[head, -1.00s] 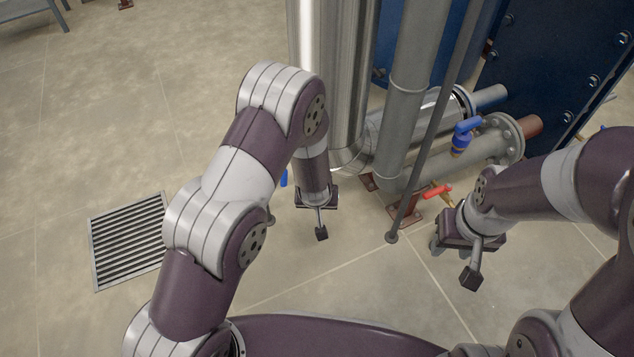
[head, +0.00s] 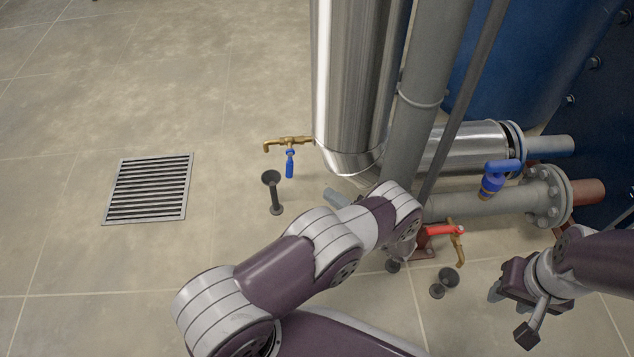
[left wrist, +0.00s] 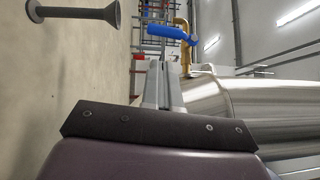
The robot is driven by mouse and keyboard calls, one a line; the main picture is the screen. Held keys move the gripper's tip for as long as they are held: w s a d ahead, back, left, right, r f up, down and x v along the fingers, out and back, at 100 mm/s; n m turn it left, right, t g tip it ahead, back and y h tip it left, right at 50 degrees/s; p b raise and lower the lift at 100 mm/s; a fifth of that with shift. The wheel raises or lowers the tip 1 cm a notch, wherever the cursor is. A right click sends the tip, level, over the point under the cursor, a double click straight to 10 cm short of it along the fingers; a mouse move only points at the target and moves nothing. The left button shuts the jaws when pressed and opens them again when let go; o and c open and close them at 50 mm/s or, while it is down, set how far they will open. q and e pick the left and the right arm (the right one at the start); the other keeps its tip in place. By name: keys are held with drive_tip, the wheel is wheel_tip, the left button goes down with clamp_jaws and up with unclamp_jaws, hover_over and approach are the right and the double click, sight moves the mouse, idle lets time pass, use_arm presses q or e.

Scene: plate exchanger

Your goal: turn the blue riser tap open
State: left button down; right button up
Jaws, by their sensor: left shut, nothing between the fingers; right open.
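The blue riser tap (head: 290,163) is a blue lever on a brass spout that sticks out left from the silver vertical pipe. Its lever hangs down. In the left wrist view the blue lever (left wrist: 172,33) and its brass body stand beyond the fingers. My left gripper (left wrist: 163,85) is shut and empty, pointing toward the tap with a gap between them. In the head view my left arm hides most of that gripper, right of and below the tap. My right gripper (head: 510,300) is open and empty at the lower right.
The silver riser (head: 350,90) stands right of the tap. A dark funnel drain (head: 273,192) stands on the floor below it. A red-handled tap (head: 440,231) and another blue-handled valve (head: 493,178) are to the right. A floor grate (head: 150,188) lies left; the floor between is clear.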

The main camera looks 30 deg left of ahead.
use_arm(q)
drive_tip(key=b, duration=0.3)
approach(290, 164)
drive_tip(key=w+a+f, duration=0.3)
drive_tip(key=a+f, duration=0.1)
drive_tip(key=a, duration=0.1)
drive_tip(key=shift+a+r, duration=0.3)
drive_tip(key=shift+a, duration=0.15)
use_arm(e)
wheel_tip(290, 164, down, 3)
drive_tip(key=shift+f, duration=0.1)
use_arm(q)
drive_tip(key=shift+a, duration=0.1)
use_arm(e)
drive_tip(key=shift+d, duration=0.15)
